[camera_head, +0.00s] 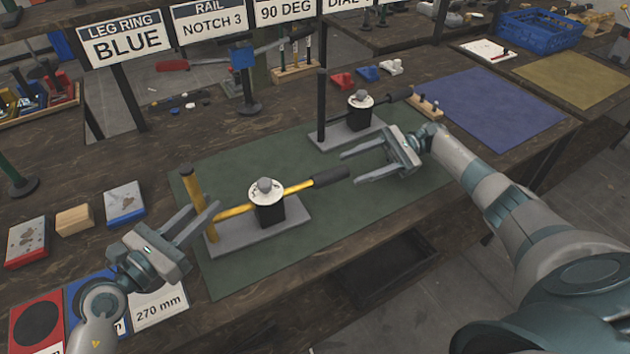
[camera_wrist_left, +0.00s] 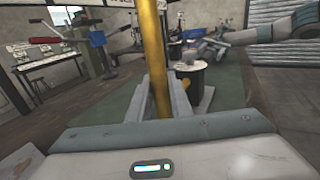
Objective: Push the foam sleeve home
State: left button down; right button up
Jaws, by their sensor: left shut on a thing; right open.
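The near press has a grey base (camera_head: 285,230), an upright yellow post (camera_head: 190,186) and a round white dial (camera_head: 266,190) on a black block. A yellow lever (camera_head: 298,187) runs across it and carries a dark foam sleeve (camera_head: 330,178) at its right end. My left gripper (camera_head: 203,208) is shut on the yellow post, which also stands between its fingers in the left wrist view (camera_wrist_left: 154,70). My right gripper (camera_head: 348,168) is open, its fingertips close to the sleeve's outer end. I cannot tell whether they touch it.
A second press with a black post (camera_head: 321,105) and dark lever stands behind, near my right gripper. Sanding-type blocks (camera_head: 125,203) lie at left. The green mat (camera_head: 240,272) is clear in front. A blue mat (camera_head: 500,110) lies empty at right.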

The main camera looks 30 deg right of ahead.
aim_at(313, 183)
jog(key=shift+a, duration=6.05)
